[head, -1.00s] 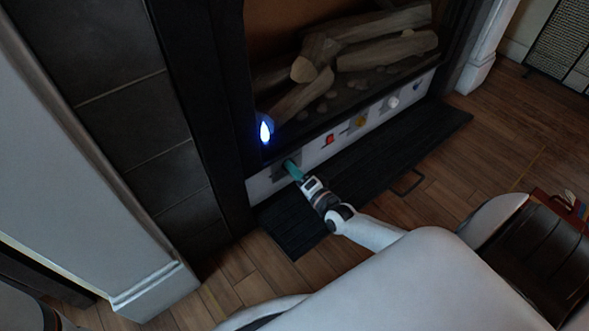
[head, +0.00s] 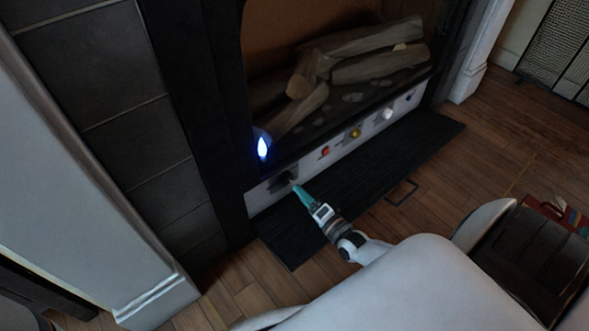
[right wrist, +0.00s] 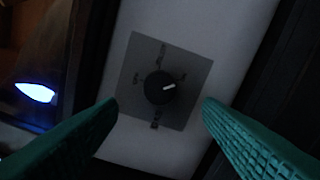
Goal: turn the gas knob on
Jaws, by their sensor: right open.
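The gas knob (right wrist: 160,88) is a round black knob with a white pointer mark on a dark square plate (right wrist: 190,74), set in the pale control panel. In the right wrist view its mark points right and slightly up. The plate's lettering is too small to read. In the head view the knob (head: 284,178) is at the panel's left end. My right gripper (head: 295,186) is just in front of it. Its teal fingers (right wrist: 160,112) are open, one on each side of the knob, apart from it. My left gripper is not in view.
A blue pilot flame (head: 262,148) burns above the knob. Red (head: 325,151), yellow (head: 355,133) and white (head: 387,114) controls sit farther right on the panel. Logs (head: 345,58) lie in the fireplace. A black hearth slab (head: 385,170) lies below the panel.

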